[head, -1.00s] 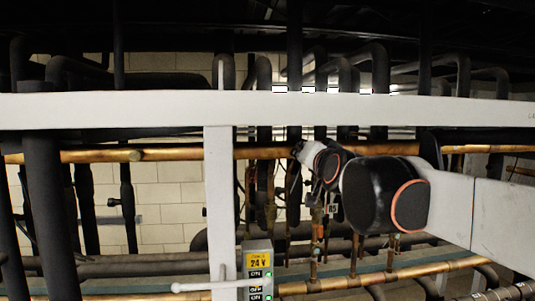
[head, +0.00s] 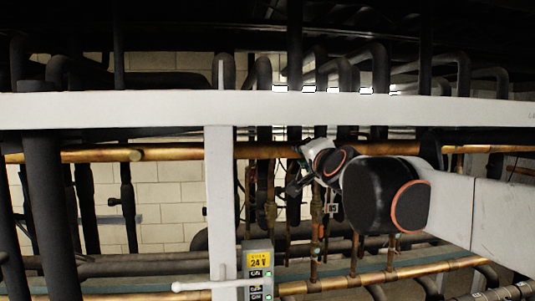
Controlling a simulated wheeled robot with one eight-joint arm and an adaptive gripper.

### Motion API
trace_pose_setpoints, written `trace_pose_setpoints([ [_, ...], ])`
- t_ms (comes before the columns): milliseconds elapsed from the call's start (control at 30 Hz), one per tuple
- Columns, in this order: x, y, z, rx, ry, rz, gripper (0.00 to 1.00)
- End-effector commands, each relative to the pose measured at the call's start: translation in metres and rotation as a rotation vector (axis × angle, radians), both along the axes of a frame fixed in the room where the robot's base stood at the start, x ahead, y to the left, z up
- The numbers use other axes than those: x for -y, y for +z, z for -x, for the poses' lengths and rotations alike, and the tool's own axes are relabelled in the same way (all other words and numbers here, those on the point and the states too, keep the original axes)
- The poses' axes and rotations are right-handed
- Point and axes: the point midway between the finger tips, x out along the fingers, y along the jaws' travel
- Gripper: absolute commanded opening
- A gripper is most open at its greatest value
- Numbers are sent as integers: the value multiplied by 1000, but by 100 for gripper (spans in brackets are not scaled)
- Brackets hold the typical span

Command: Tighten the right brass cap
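My arm reaches in from the right under the white beam, and its far end is among the pipes in the middle of the head view. My gripper (head: 293,189) shows as a small dark shape beside thin vertical copper and brass lines (head: 316,215). It is too small and dark to tell whether its fingers are open or shut, or whether they touch anything. I cannot make out the right brass cap; it may be hidden behind the arm or lost among the pipes.
A white horizontal beam (head: 150,110) and a white post (head: 219,180) stand in front of the pipes. A grey 24 V switch box (head: 258,262) hangs by the post. Copper pipes (head: 180,152) run across, with dark insulated pipes (head: 45,200) at left.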

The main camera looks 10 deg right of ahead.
Motion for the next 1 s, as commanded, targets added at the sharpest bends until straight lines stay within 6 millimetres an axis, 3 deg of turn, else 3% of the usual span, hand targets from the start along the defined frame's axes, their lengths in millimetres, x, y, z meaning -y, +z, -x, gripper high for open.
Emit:
trace_pose_setpoints([
  [367, 1, 1, 0, 2, -1, -4, 0],
  [400, 1, 1, 0, 2, -1, -4, 28],
  [500, 0, 1, 0, 2, -1, -3, 44],
  [833, 0, 0, 1, 0, -1, -3, 44],
  [1000, 0, 0, 13, 0, 0, -3, 44],
])
